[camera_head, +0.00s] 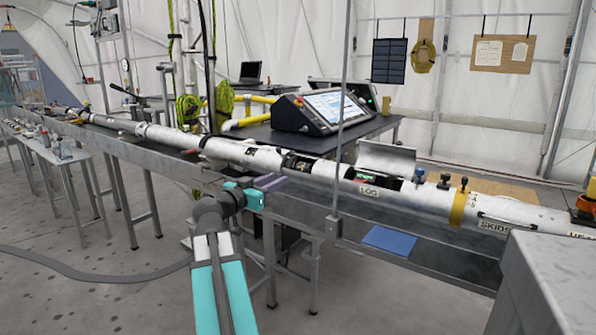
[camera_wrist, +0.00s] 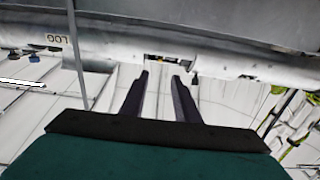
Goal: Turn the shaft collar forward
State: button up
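A long silver tube (camera_head: 235,152) lies along a grey bench, running from the back left to the front right. A yellow band (camera_head: 459,206) wraps its right part, and a dark section (camera_head: 293,163) interrupts it near the middle. I cannot tell for sure which ring is the shaft collar. My gripper (camera_head: 268,183), with purple fingers, is just in front of the tube's middle. In the wrist view the two dark fingers (camera_wrist: 162,76) stand apart with nothing between them. They point at the tube (camera_wrist: 110,43), which crosses the top of that view.
A blue mat (camera_head: 389,240) lies on the bench at the right. A thin vertical rod (camera_head: 343,120) rises in front of the tube, right of my gripper. A console with a screen (camera_head: 336,106) stands behind. A grey box (camera_head: 555,275) fills the front right corner.

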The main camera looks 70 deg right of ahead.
aim_at(302, 167)
jog(key=x, duration=1.2)
jog(key=shift+d, duration=0.15)
jog(key=shift+c, duration=0.5)
grip_shut()
